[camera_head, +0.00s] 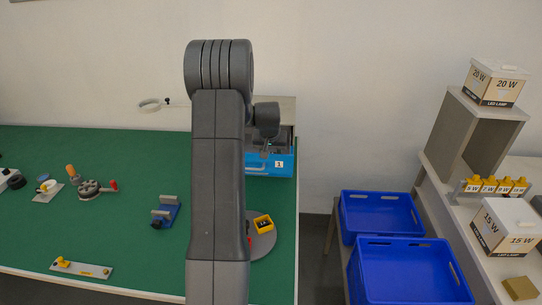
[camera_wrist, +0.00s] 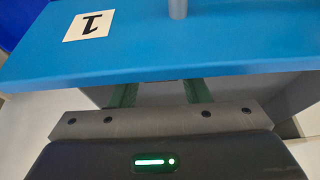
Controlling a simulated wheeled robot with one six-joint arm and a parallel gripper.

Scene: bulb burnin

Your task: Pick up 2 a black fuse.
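I cannot make out a black fuse in either view. A blue drawer front (camera_wrist: 200,45) with a "1" label fills the top of the wrist view. In the head view the blue unit labelled 1 (camera_head: 270,168) stands at the table's right back edge, partly behind my arm. My gripper (camera_wrist: 160,92) is close to the blue front in the wrist view. Its two greenish fingers stand apart, with nothing seen between them. Their tips are hidden behind the blue front.
Two blue crates (camera_head: 380,215) (camera_head: 410,270) stand right of the table. A shelf with lamp boxes (camera_head: 505,228) is at far right.

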